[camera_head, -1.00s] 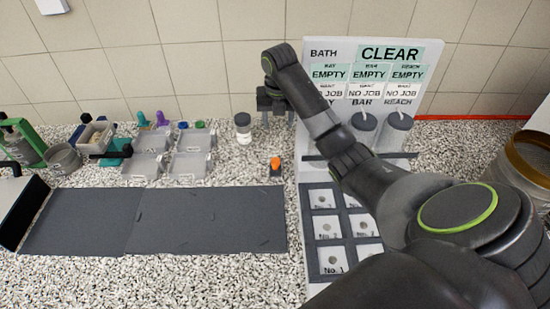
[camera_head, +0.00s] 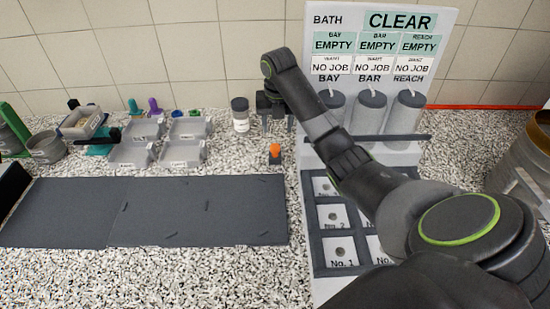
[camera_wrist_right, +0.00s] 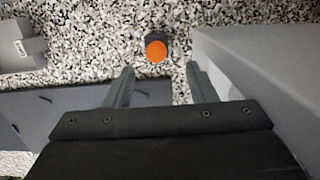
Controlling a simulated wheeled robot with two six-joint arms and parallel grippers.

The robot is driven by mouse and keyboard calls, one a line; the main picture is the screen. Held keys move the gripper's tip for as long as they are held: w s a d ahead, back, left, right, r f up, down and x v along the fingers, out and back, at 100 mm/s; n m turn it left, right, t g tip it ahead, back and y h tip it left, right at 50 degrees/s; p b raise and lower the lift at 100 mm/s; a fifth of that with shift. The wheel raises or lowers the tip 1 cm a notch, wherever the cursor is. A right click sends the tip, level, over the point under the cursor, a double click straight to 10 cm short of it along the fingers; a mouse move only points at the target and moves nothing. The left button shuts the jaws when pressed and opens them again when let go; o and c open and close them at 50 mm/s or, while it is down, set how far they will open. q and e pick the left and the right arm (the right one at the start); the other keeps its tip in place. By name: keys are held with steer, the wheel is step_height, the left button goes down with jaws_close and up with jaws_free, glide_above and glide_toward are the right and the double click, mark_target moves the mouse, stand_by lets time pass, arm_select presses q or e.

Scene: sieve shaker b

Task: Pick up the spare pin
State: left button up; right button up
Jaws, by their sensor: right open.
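A small orange-topped piece (camera_head: 275,150), which looks like the spare pin, stands upright in a small dark block (camera_head: 275,160) on the speckled counter, left of the white panel. My right gripper (camera_head: 277,127) is open and empty, pointing down, above and behind it in the head view. In the right wrist view the orange top (camera_wrist_right: 156,51) and its dark block lie just beyond the open fingertips (camera_wrist_right: 162,82), roughly between their lines. The fingers do not touch it. My left gripper is not in view.
The white panel (camera_head: 450,40) with grey cylinders (camera_head: 370,112) and a labelled tray (camera_head: 312,240) stands close on the right. A dark-lidded jar (camera_head: 240,118) is left of the gripper. A dark mat (camera_head: 150,220) with small dark marks and clear bins (camera_head: 188,128) lie left.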

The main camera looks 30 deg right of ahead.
mark_target(275, 146)
steer(key=shift+f+p, duration=0.4)
steer(key=shift+f, duration=0.3)
steer(key=shift+w+f, duration=0.15)
steer(key=shift+f, duration=0.3)
steer(key=f+p, duration=0.1)
steer(key=f, duration=0.1)
steer(key=f+p, duration=0.1)
steer(key=f, duration=0.2)
steer(key=shift+w+a, duration=0.15)
steer(key=shift+a, duration=0.05)
steer(key=shift+f, duration=0.35)
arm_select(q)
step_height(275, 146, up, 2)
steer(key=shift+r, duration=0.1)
arm_select(e)
steer(key=shift+c, duration=0.3)
steer(key=c, duration=0.9)
steer(key=shift+o, duration=0.2)
steer(key=shift+r, duration=0.1)
